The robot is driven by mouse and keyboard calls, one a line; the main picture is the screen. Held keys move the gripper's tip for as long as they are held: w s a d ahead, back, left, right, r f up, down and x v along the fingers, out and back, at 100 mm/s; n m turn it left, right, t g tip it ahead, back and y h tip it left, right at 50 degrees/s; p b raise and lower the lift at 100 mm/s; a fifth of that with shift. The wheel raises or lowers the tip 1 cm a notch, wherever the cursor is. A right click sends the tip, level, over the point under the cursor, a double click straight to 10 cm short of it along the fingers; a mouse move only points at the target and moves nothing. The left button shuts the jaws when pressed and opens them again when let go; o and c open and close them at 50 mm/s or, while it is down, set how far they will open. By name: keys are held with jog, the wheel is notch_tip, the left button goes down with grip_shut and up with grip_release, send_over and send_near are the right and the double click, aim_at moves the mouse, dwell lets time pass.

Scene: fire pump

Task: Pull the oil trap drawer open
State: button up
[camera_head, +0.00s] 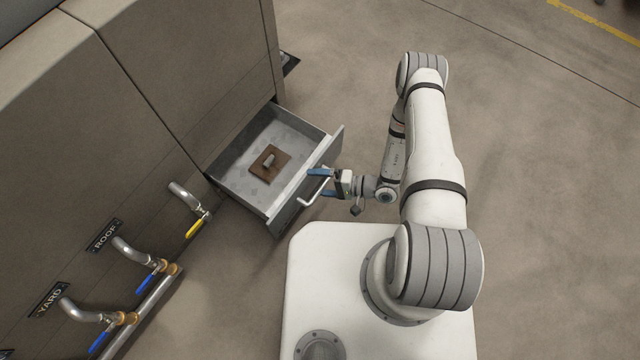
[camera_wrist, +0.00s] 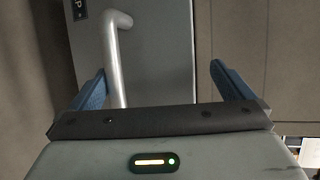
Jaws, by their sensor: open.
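The oil trap drawer (camera_head: 237,190) stands pulled out of the beige cabinet in the head view. Its grey front also shows in the wrist view (camera_wrist: 160,60). A brown square plate (camera_head: 269,164) with a small grip on it lies inside. The drawer's bar handle (camera_head: 317,194) is on its front, and in the wrist view the handle (camera_wrist: 114,60) runs between the blue fingers, nearer the left one. My gripper (camera_head: 320,182) is open at the handle, with its fingers apart. Whether a finger touches the handle cannot be told.
The beige cabinet (camera_head: 140,90) fills the left. Pipes with a yellow lever (camera_head: 195,228) and blue levers (camera_head: 148,283) stick out from it, near labels reading ROOF (camera_head: 104,236) and YARD (camera_head: 48,299). The floor (camera_head: 560,200) at right is clear.

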notch_tip(320, 180, up, 6)
jog(key=shift+w+f+p, duration=0.15)
jog(key=shift+p, duration=0.5)
jog(key=shift+n+g+h, duration=0.3)
jog(key=shift+g+h, duration=0.2)
jog(key=shift+h, duration=0.3)
jog(key=f, duration=0.1)
jog(key=s+d+f, duration=0.1)
jog(key=d+f, duration=0.1)
jog(key=f, duration=0.1)
jog(key=shift+s, duration=0.3)
jog(key=shift+s+d+r, duration=0.1)
jog(key=shift+d+r, duration=0.05)
jog(key=shift+d, duration=0.1)
jog(key=c, duration=0.8)
jog(key=shift+d, duration=0.3)
jog(key=shift+c, duration=0.8)
jog(key=s+d, duration=0.1)
jog(key=d, duration=0.5)
jog(key=shift+d+r, duration=0.3)
